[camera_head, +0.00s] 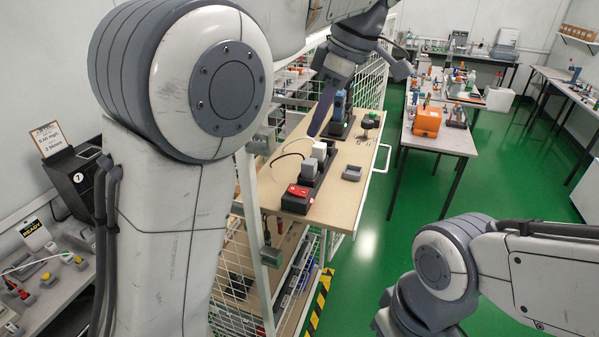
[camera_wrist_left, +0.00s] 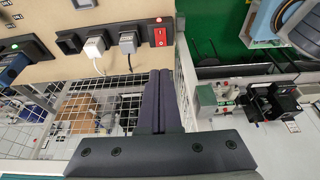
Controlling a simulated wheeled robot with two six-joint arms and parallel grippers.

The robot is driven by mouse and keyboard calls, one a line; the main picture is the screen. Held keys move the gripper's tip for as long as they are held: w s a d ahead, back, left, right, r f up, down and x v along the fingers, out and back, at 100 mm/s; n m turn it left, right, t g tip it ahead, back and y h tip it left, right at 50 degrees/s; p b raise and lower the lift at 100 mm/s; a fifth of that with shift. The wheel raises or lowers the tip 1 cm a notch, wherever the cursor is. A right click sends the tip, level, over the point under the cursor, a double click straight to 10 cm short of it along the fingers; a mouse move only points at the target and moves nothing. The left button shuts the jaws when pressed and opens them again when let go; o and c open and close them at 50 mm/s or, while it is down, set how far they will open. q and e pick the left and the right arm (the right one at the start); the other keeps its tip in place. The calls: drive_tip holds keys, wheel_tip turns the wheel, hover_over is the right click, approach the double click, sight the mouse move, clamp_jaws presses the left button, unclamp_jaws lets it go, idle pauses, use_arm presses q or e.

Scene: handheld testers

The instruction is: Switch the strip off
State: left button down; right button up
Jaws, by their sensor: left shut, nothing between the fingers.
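The dark power strip (camera_head: 325,168) lies on the wooden shelf top, with its red rocker switch (camera_head: 298,190) at the near end. In the left wrist view, the red switch (camera_wrist_left: 160,37) sits at the strip's right end beside a small glowing red light (camera_wrist_left: 158,19). A white plug (camera_wrist_left: 95,45) and a grey plug (camera_wrist_left: 128,42) are in its sockets. My left gripper (camera_head: 317,130) is shut and empty, above the shelf in the head view. Its fingers (camera_wrist_left: 159,78) appear below the switch in the wrist view, apart from it. My right gripper is out of view.
A small grey tray (camera_head: 352,173) lies right of the strip. A blue handheld device (camera_head: 340,105) stands behind it. White wire mesh (camera_head: 370,85) rises at the back of the shelf. Green floor is open to the right.

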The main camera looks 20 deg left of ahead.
use_arm(q)
drive_tip(key=p, duration=0.2)
approach(294, 187)
drive_tip(key=x, duration=0.5)
drive_tip(key=shift+s+a, duration=0.1)
drive_tip(key=shift+a, duration=0.2)
drive_tip(key=shift+f, duration=0.75)
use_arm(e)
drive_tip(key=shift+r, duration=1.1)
